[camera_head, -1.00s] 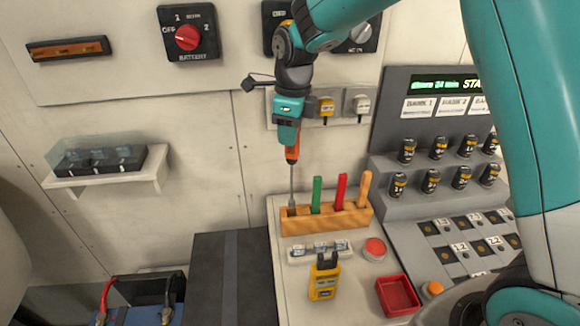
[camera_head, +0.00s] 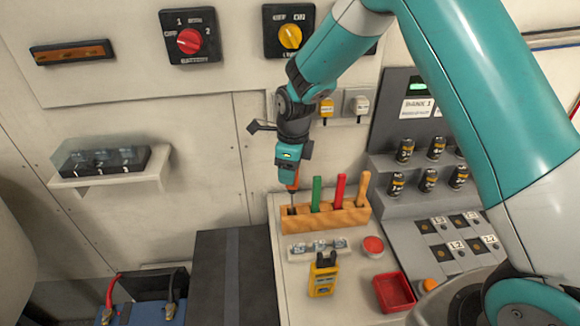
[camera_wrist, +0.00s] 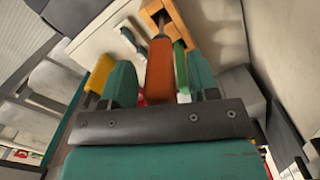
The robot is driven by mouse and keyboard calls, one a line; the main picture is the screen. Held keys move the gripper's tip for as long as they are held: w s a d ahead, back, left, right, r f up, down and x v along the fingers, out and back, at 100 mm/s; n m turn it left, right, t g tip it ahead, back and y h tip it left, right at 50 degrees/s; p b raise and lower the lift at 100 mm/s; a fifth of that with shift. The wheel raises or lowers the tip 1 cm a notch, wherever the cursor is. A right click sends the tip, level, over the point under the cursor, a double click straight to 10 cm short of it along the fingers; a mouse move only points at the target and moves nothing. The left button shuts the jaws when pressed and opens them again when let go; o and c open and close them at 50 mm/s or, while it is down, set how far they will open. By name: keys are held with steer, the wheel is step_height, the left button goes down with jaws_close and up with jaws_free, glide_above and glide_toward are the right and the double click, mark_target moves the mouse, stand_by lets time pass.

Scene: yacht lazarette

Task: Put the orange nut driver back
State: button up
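My gripper (camera_head: 290,181) is shut on the orange nut driver (camera_head: 294,187), which points down at the wooden tool rack (camera_head: 325,219). The driver's shaft goes into the leftmost slot of the rack, and its handle is still above the rack's top. In the wrist view the orange handle (camera_wrist: 160,70) sits between the two teal fingers (camera_wrist: 152,88), with its shaft running to the wooden rack (camera_wrist: 155,12). A green-handled tool (camera_head: 317,193), a red-handled tool (camera_head: 339,190) and a wooden-handled tool (camera_head: 364,187) stand in the rack to the right.
In front of the rack are a clear fuse strip (camera_head: 318,247), a yellow meter (camera_head: 323,277), a red button (camera_head: 373,246) and a red tray (camera_head: 394,291). A stepped battery holder (camera_head: 425,180) stands right. A wall shelf (camera_head: 105,176) is left.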

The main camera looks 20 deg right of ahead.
steer(key=shift+r, duration=0.1)
steer(key=r+b, duration=0.1)
steer(key=r, duration=0.3)
steer(key=r+b, duration=0.1)
steer(key=r, duration=0.2)
steer(key=r+b, duration=0.1)
steer(key=r, duration=0.3)
steer(key=shift+s+d+r+b, duration=0.25)
steer(key=shift+d+r+b, duration=0.1)
steer(key=s+a+r+n+y, duration=0.1)
steer(key=s+a+r+n, duration=0.1)
steer(key=s+n, duration=1.2)
steer(key=s+a+r+n+y, duration=0.2)
steer(key=s+n, duration=1.3)
steer(key=n, duration=0.3)
steer(key=shift+a+y, duration=0.3)
steer(key=shift+a, duration=0.1)
